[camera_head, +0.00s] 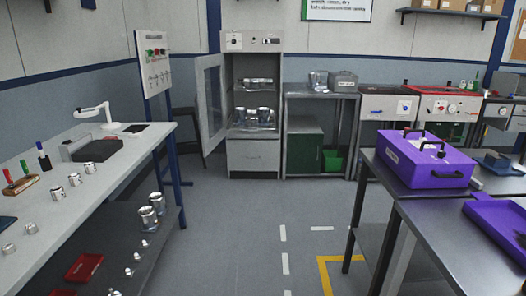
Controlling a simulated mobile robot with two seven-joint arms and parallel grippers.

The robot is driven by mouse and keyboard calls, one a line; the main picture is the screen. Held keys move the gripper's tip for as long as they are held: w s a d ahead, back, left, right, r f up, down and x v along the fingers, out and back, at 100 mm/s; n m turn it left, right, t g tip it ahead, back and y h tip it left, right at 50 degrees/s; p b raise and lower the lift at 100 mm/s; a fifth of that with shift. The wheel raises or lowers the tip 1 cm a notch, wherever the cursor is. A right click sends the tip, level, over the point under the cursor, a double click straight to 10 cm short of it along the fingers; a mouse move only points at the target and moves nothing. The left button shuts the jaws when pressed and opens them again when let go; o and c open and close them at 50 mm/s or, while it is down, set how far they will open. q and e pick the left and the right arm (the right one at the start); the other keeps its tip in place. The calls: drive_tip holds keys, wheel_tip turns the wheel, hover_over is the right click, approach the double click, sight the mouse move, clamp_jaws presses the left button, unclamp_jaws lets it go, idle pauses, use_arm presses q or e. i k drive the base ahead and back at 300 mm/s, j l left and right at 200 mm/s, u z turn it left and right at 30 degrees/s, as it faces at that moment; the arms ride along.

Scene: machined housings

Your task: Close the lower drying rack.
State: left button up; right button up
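The grey drying cabinet (254,153) stands against the back wall, its glazed door (210,103) swung open to the left. Inside, the lower drying rack (253,130) carries several shiny metal housings (265,116). It seems to sit further forward than the upper level, but how far it is pulled out is hard to tell at this distance. An upper rack (258,90) holds more metal parts. Neither of my grippers is in view.
A long workbench (120,165) with metal parts and a lower shelf runs along the left. Purple cases (425,160) lie on dark tables (445,225) at the right. A grey side table (320,93) stands right of the cabinet. The floor (235,225) between is clear.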

sight(249, 111)
drive_tip(key=i+u, duration=0.1)
drive_tip(key=i, duration=1.3)
drive_tip(key=i+u, duration=0.1)
drive_tip(key=i, duration=1.25)
drive_tip(key=i+j+z, duration=0.1)
drive_tip(key=i, duration=0.2)
drive_tip(key=i+j+z, duration=0.1)
drive_tip(key=i+j, duration=0.1)
drive_tip(key=i, duration=0.1)
